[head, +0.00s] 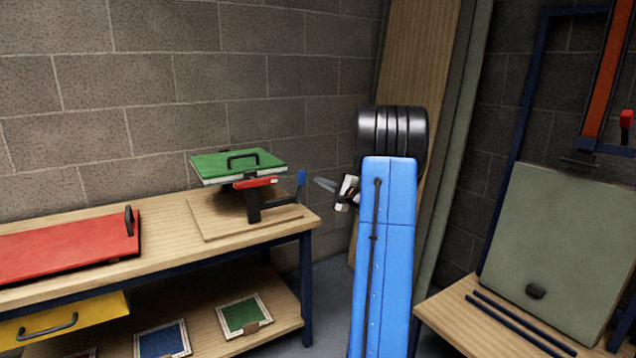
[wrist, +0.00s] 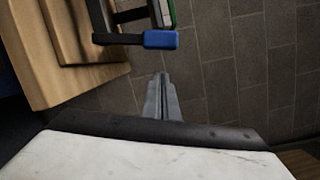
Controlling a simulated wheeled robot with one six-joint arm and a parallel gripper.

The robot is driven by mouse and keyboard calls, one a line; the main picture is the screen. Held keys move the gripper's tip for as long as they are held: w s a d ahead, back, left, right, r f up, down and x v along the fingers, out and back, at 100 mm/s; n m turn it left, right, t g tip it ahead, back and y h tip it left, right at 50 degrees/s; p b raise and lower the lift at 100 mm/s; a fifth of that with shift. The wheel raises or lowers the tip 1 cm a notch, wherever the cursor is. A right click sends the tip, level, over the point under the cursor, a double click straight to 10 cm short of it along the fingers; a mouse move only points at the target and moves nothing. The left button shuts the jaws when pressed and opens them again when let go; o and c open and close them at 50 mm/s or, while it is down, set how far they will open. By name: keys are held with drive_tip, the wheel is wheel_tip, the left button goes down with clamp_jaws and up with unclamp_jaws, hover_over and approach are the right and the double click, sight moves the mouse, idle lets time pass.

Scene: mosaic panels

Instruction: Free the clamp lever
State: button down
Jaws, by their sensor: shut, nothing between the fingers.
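A dark clamp stands on the wooden bench at the head view's centre left, under a green panel (head: 235,163) with a black handle. It carries a red bar (head: 256,182) and a dark arm with a blue tip (head: 301,177). I cannot tell for sure which is the lever. The blue tip (wrist: 160,39) shows at the top of the wrist view on a dark rod. My gripper (head: 318,182) is shut and empty, just right of the blue tip and apart from it. Its closed fingers (wrist: 160,80) point towards the blue tip in the wrist view.
A red panel (head: 60,248) with a black handle lies at the bench's left. A grey-green board (head: 560,260) stands at right. A block wall stands behind.

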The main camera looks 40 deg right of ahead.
drive_tip(key=s, duration=1)
drive_tip(key=shift+d+f, duration=0.35)
drive_tip(key=shift+f, duration=0.05)
drive_tip(key=a+n+g+y, duration=0.7)
drive_tip(key=a+n+y, duration=0.1)
drive_tip(key=a, duration=2.4)
drive_tip(key=s+a+f+n+g, duration=0.1)
drive_tip(key=s+a+n+g, duration=0.2)
drive_tip(key=a, duration=0.4)
drive_tip(key=s+a+f+n+g, duration=0.1)
drive_tip(key=s+a+n+g, duration=0.1)
drive_tip(key=s+a, duration=0.45)
drive_tip(key=s+a+f+n+g+h, duration=0.4)
drive_tip(key=s+a, duration=0.4)
drive_tip(key=s, duration=0.5)
drive_tip(key=s+d+f+n+t+h, duration=0.1)
drive_tip(key=s+d+n+h, duration=0.1)
drive_tip(key=s+n+h, duration=0.2)
drive_tip(key=s+n, duration=0.1)
drive_tip(key=s, duration=0.2)
drive_tip(key=shift+s+f+t, duration=0.35)
drive_tip(key=shift+f+t, duration=0.05)
